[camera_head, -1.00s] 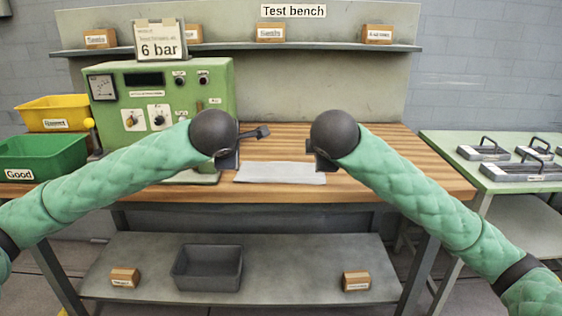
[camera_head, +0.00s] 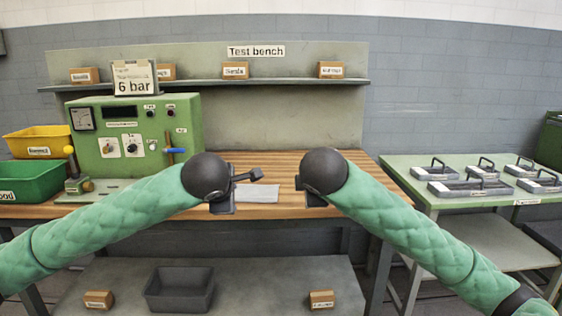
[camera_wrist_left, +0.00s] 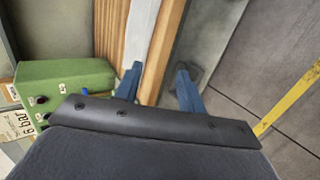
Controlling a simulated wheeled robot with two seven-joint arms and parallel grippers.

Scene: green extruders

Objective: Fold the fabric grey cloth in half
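The grey cloth (camera_head: 258,193) lies flat on the wooden top of the test bench near its front edge. Its left part is hidden behind my left gripper in the head view. My left gripper (camera_head: 222,205) is in front of the cloth's left side. In the left wrist view the cloth shows as a pale strip (camera_wrist_left: 140,35) on the wood. There my left gripper's two blue fingers (camera_wrist_left: 158,84) stand apart with nothing between them. My right gripper (camera_head: 312,198) is right of the cloth, apart from it; its fingers are mostly hidden by its wrist.
A green test unit (camera_head: 135,135) stands on the bench's left, with a dark-tipped lever (camera_head: 248,176) showing beside my left wrist. Yellow (camera_head: 38,143) and green (camera_head: 30,180) bins are at far left. A side table (camera_head: 430,200) with handled metal parts stands right. A grey bin (camera_head: 180,290) sits below.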

